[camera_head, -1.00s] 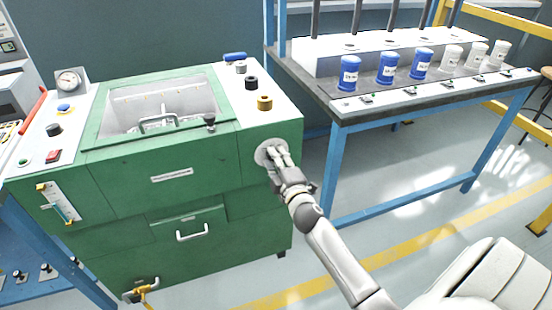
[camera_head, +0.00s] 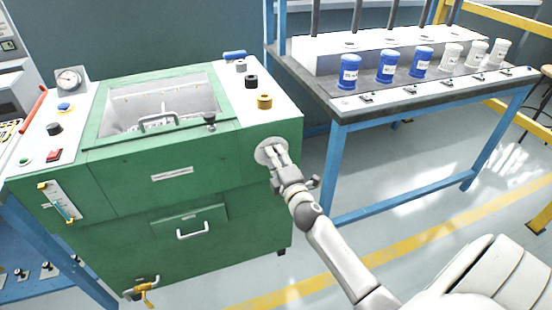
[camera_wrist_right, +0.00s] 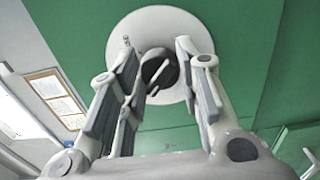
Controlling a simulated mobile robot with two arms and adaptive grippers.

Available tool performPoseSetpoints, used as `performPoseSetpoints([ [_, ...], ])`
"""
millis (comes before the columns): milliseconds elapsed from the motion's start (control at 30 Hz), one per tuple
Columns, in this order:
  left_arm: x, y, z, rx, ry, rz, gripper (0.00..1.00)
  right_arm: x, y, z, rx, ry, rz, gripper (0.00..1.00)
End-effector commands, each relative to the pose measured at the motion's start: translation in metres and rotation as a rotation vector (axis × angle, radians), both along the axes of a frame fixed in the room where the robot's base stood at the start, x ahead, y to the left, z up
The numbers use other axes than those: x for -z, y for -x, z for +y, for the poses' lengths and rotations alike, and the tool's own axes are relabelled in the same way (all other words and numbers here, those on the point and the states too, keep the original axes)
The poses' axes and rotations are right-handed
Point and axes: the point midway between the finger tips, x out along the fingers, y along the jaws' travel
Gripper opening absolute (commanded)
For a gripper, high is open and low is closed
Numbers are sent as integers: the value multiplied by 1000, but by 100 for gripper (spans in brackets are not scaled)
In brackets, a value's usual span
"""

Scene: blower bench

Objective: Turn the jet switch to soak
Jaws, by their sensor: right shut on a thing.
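The jet switch is a dark round knob (camera_wrist_right: 160,72) with a white pointer bar, set on a pale round plate (camera_wrist_right: 150,25). In the head view the plate (camera_head: 262,155) sits on the front of the green machine (camera_head: 130,185), near its right edge. My right gripper (camera_head: 277,150) reaches in from the lower right and covers most of the knob. In the right wrist view its fingers (camera_wrist_right: 156,45) stand on both sides of the knob, shut on it. Position marks on the plate are too small to read. My left gripper is not in view.
The machine's top has an open basin (camera_head: 160,100), a black knob (camera_head: 251,82) and a brass knob (camera_head: 264,101). A blue-legged bench (camera_head: 345,150) with blue and white jars stands to the right. The floor between is clear.

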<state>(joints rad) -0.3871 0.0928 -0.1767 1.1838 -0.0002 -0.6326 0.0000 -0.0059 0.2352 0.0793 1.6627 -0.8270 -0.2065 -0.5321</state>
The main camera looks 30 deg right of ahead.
Motion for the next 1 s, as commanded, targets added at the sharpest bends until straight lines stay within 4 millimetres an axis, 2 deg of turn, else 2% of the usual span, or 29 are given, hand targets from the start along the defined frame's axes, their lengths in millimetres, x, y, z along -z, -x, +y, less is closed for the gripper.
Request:
performPoseSetpoints([
  [33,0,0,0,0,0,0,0,2,0,0,-1,1,3,36],
  [167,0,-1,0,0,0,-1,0,2,0,0,-1,0,3,52],
  [200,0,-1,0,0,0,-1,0,1,0,0,0,1,2,54],
  [567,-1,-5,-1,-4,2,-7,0,1,4,1,0,0,2,54],
  [767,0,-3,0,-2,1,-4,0,2,28,7,0,-1,3,54],
  [1000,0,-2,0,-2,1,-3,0,2,73,17,1,-1,3,54],
])
